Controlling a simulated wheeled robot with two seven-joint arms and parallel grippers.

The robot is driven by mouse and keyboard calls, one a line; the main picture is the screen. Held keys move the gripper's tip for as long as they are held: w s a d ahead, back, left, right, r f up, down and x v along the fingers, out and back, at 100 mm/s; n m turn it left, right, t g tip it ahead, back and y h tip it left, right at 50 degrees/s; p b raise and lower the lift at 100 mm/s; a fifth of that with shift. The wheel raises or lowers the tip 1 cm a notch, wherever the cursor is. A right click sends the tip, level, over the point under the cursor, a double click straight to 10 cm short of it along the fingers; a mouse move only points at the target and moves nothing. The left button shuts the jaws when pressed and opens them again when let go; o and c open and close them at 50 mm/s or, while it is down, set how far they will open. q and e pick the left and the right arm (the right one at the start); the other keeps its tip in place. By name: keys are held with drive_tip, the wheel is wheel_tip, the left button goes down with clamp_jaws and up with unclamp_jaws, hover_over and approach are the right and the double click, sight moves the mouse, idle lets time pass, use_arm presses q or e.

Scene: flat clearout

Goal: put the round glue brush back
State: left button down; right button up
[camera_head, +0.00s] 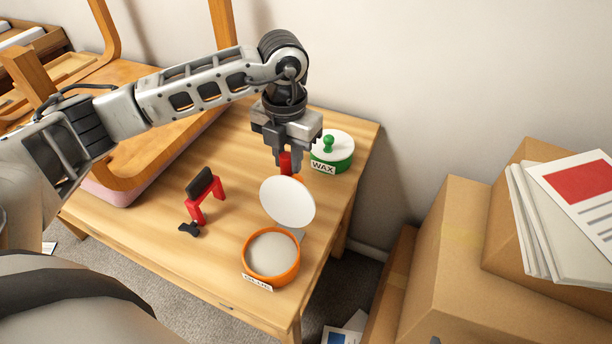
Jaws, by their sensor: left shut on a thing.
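My left gripper (285,155) points down above the far right part of the table and is shut on a small red piece (285,163). Just below it is a tilted white disc (287,203) with a bit of orange at its upper edge. I cannot tell whether the disc joins the red piece or stands apart. An open orange pot (271,257) labelled GLUE, pale inside, stands in front of the disc near the table's front right corner. No brush bristles show clearly. My right gripper is not in view.
A green WAX pot (331,152) with a white lid stands close beside the gripper. A red and black stand (205,193) is left of the disc, with a small black piece (189,229) by it. Boxes (480,265) stand right of the table (195,265).

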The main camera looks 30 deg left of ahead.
use_arm(q)
drive_tip(key=shift+w+d+f+p, duration=0.1)
drive_tip(key=shift+w+d+f, duration=0.3)
drive_tip(key=shift+f, duration=0.75)
drive_tip(key=shift+w+d+f+p, duration=0.15)
drive_tip(key=shift+d+f, duration=0.3)
drive_tip(key=shift+f, duration=0.7)
drive_tip(key=shift+w+d+f+p, duration=0.1)
drive_tip(key=shift+w+d+f, duration=0.3)
drive_tip(key=shift+f, duration=0.75)
drive_tip(key=shift+s, duration=0.1)
drive_tip(key=c, duration=1.3)
unclamp_jaws()
drive_tip(key=shift+f, duration=0.15)
drive_tip(key=shift+o, duration=0.2)
wheel_tip(320, 180, up, 12)
drive_tip(key=shift+r+b, duration=0.2)
drive_tip(key=shift+b, duration=0.2)
